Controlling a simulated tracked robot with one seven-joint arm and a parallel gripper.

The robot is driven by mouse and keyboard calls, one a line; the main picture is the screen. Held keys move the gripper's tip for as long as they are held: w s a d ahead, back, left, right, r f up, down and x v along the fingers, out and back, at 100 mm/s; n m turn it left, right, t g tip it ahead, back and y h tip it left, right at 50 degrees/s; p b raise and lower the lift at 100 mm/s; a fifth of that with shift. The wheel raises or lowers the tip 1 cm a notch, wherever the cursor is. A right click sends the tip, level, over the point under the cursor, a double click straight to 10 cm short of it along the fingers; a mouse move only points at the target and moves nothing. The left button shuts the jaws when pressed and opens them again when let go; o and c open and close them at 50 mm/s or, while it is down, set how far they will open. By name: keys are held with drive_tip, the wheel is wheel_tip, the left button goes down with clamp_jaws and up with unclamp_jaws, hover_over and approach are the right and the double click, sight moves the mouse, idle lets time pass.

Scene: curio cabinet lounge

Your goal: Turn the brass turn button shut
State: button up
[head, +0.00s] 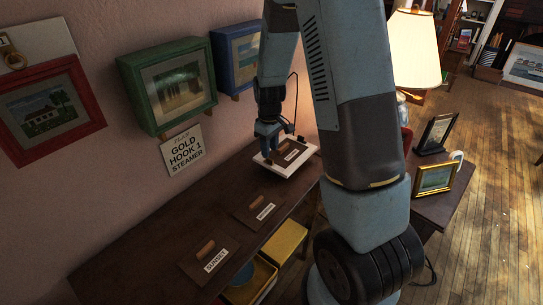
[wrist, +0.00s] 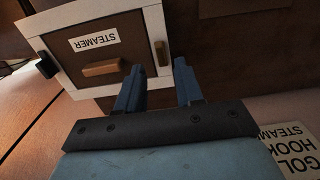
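The brass turn button (wrist: 161,53) is a small brownish bar on the white frame (wrist: 80,21) around the STEAMER panel. Its long side runs along that frame edge, not across onto the panel. My gripper (wrist: 159,68) is open, and the button shows between and just beyond its fingertips; I cannot tell whether they touch it. The brown STEAMER panel (wrist: 62,51) sits within the frame, with a wooden handle (wrist: 101,68). In the head view, my gripper (head: 267,134) is at the frame's left side (head: 264,160); the button cannot be made out there.
Two more labelled panels, one reading SUNSET (head: 209,257), lie along the dark cabinet top (head: 135,257). A green box frame (head: 167,82) and a GOLD HOOK 1 STEAMER card (head: 181,151) are on the wall beside it. A lamp (head: 413,45) and small framed pictures (head: 435,178) stand to the right.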

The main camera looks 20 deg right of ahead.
sight(270, 159)
drive_tip(key=shift+f, duration=2.05)
drive_tip(key=shift+c, duration=0.3)
